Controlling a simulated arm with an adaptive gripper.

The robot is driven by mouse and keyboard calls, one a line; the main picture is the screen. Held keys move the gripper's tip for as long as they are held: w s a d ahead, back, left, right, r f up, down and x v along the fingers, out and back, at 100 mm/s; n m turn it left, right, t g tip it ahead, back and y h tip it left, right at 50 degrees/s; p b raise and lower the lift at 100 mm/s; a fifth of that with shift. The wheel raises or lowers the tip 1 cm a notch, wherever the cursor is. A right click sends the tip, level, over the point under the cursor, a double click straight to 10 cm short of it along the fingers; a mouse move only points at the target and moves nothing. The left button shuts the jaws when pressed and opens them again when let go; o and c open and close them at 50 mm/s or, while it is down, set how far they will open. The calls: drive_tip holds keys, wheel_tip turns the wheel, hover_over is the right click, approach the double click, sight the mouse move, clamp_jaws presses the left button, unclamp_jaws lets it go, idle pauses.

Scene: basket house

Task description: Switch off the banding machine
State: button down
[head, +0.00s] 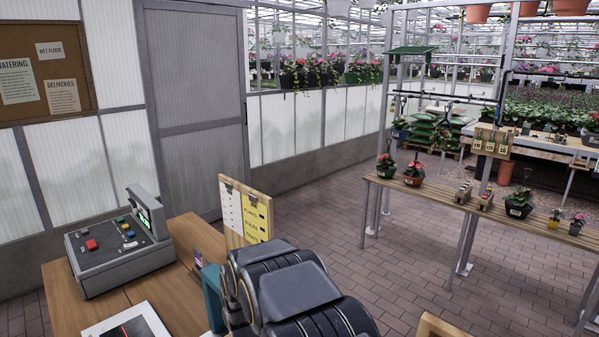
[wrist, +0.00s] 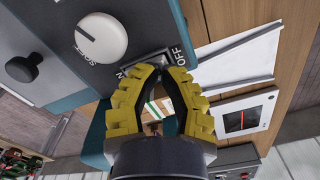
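The banding machine shows in the wrist view as a dark grey panel (wrist: 60,50) with a teal casing. It carries a white dial (wrist: 101,39) marked SOFT, a dark knob (wrist: 22,68) and a grey rocker switch (wrist: 150,60) between ON and OFF markings. My gripper (wrist: 163,69) has yellow ribbed fingers, tips drawn together with nothing visible between them. The tips are right at the switch and cover part of it; I cannot tell whether they touch it or which way it is set. In the head view, only a teal edge of the machine (head: 212,298) shows beside my arm.
A wooden counter (head: 185,300) holds a grey console (head: 118,245) with coloured buttons and a white-framed panel (head: 128,323). A yellow-and-white notice board (head: 246,212) stands behind my arm. A plant bench (head: 440,192) is at right, with open brick floor between.

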drive_tip(key=shift+f, duration=0.3)
drive_tip(key=shift+r, duration=3.55)
drive_tip(key=s+d+r+m, duration=0.1)
drive_tip(key=s+d+r, duration=0.5)
drive_tip(key=d, duration=0.2)
drive_tip(key=s+d+r+m+g, duration=0.1)
drive_tip(key=s+d, duration=0.4)
drive_tip(key=s, duration=0.5)
drive_tip(key=s+d+r+m, duration=0.1)
drive_tip(key=s+d+r, duration=0.1)
drive_tip(key=s+d, duration=0.4)
drive_tip(key=s, duration=0.5)
drive_tip(key=shift+s+r+g, duration=0.2)
drive_tip(key=shift+g, duration=0.2)
